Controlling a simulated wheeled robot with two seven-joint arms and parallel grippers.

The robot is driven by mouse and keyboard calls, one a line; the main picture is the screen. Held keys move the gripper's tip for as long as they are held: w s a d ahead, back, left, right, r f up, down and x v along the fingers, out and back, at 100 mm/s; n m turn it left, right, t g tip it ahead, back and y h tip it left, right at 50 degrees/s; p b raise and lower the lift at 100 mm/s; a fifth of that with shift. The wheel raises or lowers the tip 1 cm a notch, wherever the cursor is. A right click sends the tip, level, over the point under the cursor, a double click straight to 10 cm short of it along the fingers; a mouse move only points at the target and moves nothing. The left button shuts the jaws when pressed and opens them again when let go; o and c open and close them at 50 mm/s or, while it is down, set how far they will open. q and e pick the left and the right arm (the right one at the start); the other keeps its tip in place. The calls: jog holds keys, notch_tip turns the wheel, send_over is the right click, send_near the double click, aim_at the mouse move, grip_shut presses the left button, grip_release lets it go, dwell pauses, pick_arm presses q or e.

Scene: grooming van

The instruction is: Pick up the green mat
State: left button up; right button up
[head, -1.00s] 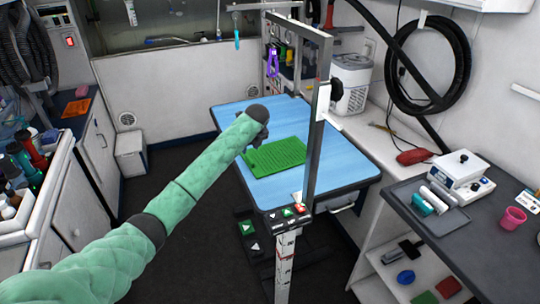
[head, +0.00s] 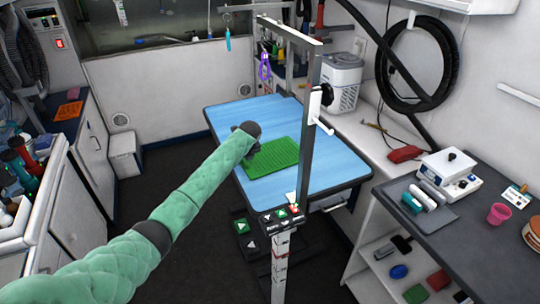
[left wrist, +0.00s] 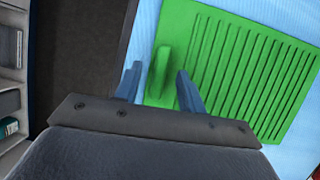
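The green mat (head: 277,155) lies flat on the blue table top. In the left wrist view the mat (left wrist: 235,65) shows long grooves and an upright green tab (left wrist: 161,70) near its left edge. My left gripper (head: 250,150) is over the mat's left part in the head view. In the left wrist view the left gripper (left wrist: 158,86) is open, its two blue fingers apart with the tab between them. I cannot tell whether the fingers touch the tab. My right gripper is not in view.
The blue table (head: 250,112) has bare room around the mat. A grey upright post (head: 306,135) stands at its right front side. A dark counter (head: 440,220) with a white scale (head: 448,166) is at the right. Cabinets (head: 70,200) line the left.

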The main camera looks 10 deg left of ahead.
pick_arm(q)
jog(key=shift+f, duration=0.2)
jog(key=shift+c, duration=0.4)
grip_shut()
jog(key=shift+w, duration=0.1)
jog(key=shift+r, duration=0.15)
